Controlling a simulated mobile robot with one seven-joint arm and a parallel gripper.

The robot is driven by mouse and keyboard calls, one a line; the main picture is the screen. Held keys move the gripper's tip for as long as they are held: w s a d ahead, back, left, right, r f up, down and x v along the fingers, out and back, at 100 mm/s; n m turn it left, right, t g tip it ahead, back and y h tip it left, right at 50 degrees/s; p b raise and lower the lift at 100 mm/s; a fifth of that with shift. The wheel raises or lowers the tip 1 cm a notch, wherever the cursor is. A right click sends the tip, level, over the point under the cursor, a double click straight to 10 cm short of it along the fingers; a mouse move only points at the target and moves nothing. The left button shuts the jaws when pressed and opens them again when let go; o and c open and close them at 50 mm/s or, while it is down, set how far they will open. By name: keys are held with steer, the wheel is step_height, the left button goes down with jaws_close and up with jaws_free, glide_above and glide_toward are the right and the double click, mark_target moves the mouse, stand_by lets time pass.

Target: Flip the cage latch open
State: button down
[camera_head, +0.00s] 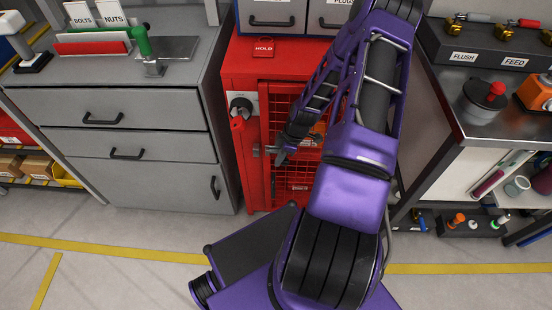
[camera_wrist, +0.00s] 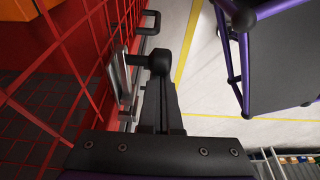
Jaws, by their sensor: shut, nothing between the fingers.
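The red cage (camera_head: 253,105) has a mesh door and stands left of my arm in the head view. Its latch (camera_wrist: 122,75) shows in the wrist view as a silver plate on the red door edge, with a dark round knob (camera_wrist: 160,61) on a short stem. My gripper (camera_wrist: 160,88) is shut and empty, with its fingertips right at the knob; I cannot tell whether they touch it. In the head view my gripper (camera_head: 281,157) is at the left edge of the cage door, and the latch there is small and partly hidden.
A black handle (camera_wrist: 150,22) sits just beyond the knob. Grey drawers (camera_head: 125,145) stand left of the cage, and a workbench (camera_head: 490,115) stands to the right. A red HOLD tag (camera_head: 264,48) lies on the cage top. Floor in front is clear.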

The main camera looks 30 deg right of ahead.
steer(key=shift+d, duration=0.3)
step_height(320, 180, up, 8)
steer(key=a, duration=0.1)
steer(key=shift+w+a+r, duration=0.15)
steer(key=shift+w+r, duration=0.05)
steer(key=shift+w, duration=0.05)
stand_by(0.6)
